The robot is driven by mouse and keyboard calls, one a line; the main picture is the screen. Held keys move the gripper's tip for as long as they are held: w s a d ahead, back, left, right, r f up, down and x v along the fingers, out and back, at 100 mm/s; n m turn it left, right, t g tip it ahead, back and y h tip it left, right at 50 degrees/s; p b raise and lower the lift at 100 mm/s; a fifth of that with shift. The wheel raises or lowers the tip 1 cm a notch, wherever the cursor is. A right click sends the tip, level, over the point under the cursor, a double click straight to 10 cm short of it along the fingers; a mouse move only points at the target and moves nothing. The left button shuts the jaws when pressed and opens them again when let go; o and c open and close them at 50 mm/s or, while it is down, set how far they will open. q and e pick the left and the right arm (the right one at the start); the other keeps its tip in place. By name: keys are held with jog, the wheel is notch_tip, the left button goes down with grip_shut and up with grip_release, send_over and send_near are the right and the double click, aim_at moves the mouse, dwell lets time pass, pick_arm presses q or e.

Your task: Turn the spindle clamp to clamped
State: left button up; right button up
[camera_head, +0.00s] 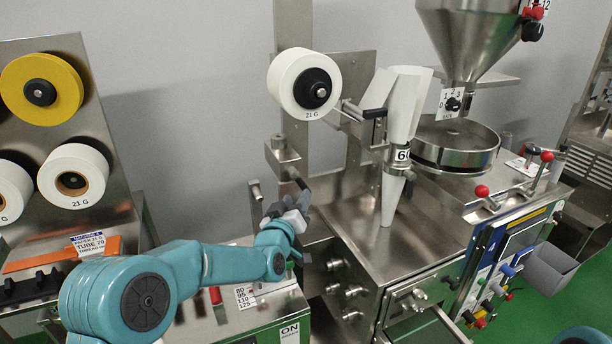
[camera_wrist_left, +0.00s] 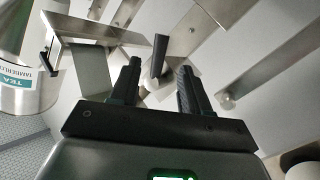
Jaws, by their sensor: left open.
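A short dark lever (camera_head: 301,186), which looks like the spindle clamp's handle, sticks out below a metal block on the upright plate left of the packing machine. My left gripper (camera_head: 296,207) is right at this lever, with its fingers pointing up toward it. In the left wrist view the dark lever (camera_wrist_left: 160,54) stands between and just beyond the two open fingertips (camera_wrist_left: 158,72), with gaps showing on both sides. I cannot tell whether the clamp is turned to clamped. My right gripper is not in view.
A white paper roll (camera_head: 300,84) marked 21 G hangs above the gripper. A white paper tube (camera_head: 399,125) and hopper (camera_head: 470,35) stand to the right. A short metal peg (camera_head: 256,191) is close on the left. A reel rack (camera_head: 75,140) stands far left.

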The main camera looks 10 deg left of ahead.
aim_at(302, 189)
pick_arm(q)
jog(key=w+p, duration=0.1)
jog(key=w, duration=0.2)
jog(key=w+p, duration=0.1)
jog(key=w, duration=0.1)
jog(key=w+p, duration=0.1)
jog(key=w, duration=0.2)
jog(key=shift+w+d, duration=0.3)
jog(key=shift+d, duration=0.2)
jog(key=shift+s, duration=0.1)
